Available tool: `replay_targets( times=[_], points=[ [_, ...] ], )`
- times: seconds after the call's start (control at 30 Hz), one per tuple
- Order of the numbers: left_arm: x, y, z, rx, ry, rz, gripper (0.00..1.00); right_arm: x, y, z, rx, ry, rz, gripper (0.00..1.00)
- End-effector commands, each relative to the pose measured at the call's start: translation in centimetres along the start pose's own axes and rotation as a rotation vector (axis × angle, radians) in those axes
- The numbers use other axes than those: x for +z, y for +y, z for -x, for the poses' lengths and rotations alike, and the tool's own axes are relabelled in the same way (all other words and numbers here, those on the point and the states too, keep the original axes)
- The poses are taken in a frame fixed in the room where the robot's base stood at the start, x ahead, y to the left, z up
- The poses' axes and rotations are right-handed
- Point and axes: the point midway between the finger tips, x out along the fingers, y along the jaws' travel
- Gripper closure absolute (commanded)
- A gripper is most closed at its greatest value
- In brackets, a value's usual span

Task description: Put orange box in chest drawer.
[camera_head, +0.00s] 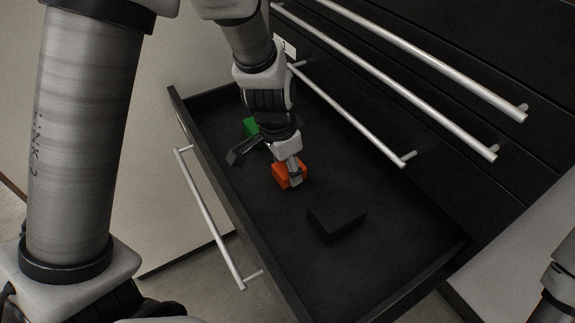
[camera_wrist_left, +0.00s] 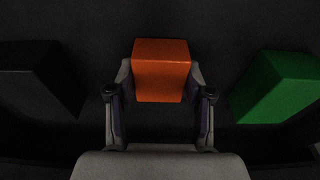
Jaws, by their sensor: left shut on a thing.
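The orange box (camera_head: 288,175) is inside the open black chest drawer (camera_head: 247,220), between a green box and a black box. My left gripper (camera_head: 291,168) reaches down into the drawer and is shut on the orange box. In the left wrist view the orange box (camera_wrist_left: 161,70) sits between the two fingers of my left gripper (camera_wrist_left: 160,105). The box is at or close to the drawer floor; I cannot tell whether it touches. On the right edge of the head view a part of my right arm shows, but its gripper does not.
A green box (camera_head: 250,127) lies behind my left gripper, and a black box (camera_head: 337,216) lies nearer the front right of the drawer. The drawer's long handle (camera_head: 211,220) faces left. More closed drawers with metal handles (camera_head: 350,115) rise at the right.

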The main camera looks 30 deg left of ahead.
Motion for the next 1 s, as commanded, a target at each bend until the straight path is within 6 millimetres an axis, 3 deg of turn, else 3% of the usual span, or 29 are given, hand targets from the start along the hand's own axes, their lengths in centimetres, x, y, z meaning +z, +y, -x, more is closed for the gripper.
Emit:
replay_targets(
  times=[0.03, 0.07, 0.1, 0.37, 0.5, 0.9, 1.0],
  points=[
    [0.0, 0.0, -0.1, 0.000, 0.000, 0.000, 0.38, 0.0, 0.0, -0.1, 0.000, 0.000, 0.000, 0.60],
    [0.0, 0.0, 0.0, 0.000, 0.000, 0.000, 0.28, 0.0, 0.0, -0.1, 0.000, 0.000, 0.000, 0.60],
    [0.0, 0.0, 0.0, 0.000, 0.000, 0.000, 0.24, 0.0, 0.0, -0.1, 0.000, 0.000, 0.000, 0.60],
    [0.0, 0.0, 0.0, 0.000, 0.000, 0.000, 0.24, 0.0, 0.0, 0.0, 0.000, 0.000, 0.000, 0.60],
    [-0.1, 0.0, 1.0, -0.001, 0.003, 0.000, 0.24, 0.0, 0.0, 0.5, 0.000, 0.000, 0.000, 0.60],
    [-0.1, 0.0, 10.3, -0.001, 0.005, 0.000, 0.24, 0.0, 0.0, 1.8, 0.000, 0.000, 0.000, 0.60],
    [-0.1, 0.0, 11.7, -0.001, 0.003, 0.000, 0.24, 0.0, 0.0, 1.8, 0.000, 0.000, 0.000, 0.60]
  ],
)
